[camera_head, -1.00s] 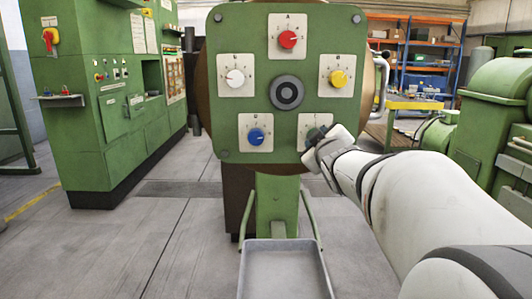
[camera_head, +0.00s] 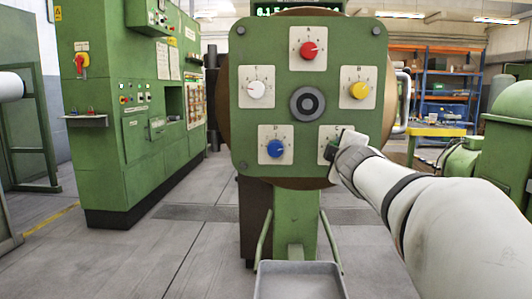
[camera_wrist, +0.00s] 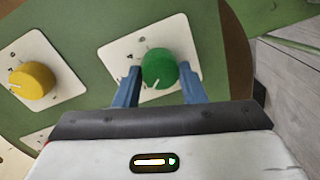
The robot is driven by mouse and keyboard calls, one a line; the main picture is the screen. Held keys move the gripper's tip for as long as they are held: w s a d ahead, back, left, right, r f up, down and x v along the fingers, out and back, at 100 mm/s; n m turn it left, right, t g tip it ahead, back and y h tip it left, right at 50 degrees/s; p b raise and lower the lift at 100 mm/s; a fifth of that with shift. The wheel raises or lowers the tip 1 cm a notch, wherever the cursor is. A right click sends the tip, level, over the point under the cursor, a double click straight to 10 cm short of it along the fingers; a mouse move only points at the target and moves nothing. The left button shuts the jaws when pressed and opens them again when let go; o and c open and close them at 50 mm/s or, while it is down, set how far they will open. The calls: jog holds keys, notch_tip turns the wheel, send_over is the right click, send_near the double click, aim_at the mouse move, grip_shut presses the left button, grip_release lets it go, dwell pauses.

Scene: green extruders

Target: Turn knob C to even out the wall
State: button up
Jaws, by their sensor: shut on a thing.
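In the head view my gripper (camera_head: 333,150) is at the lower right dial plate (camera_head: 323,133) of the green panel (camera_head: 235,105) and hides most of the knob. A yellow knob (camera_wrist: 32,80) is to the left in the wrist view. A digital readout (camera_head: 300,10) above the panel is partly cut off.
The panel also carries a red knob (camera_head: 309,50), a white knob (camera_head: 256,89), a blue knob (camera_head: 275,148) and a dark central ring (camera_head: 307,103). A grey tray (camera_head: 300,280) is below. Green cabinets (camera_head: 125,120) stand left.

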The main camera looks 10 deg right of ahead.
jog(key=shift+a+r, duration=0.1)
jog(key=o, duration=1)
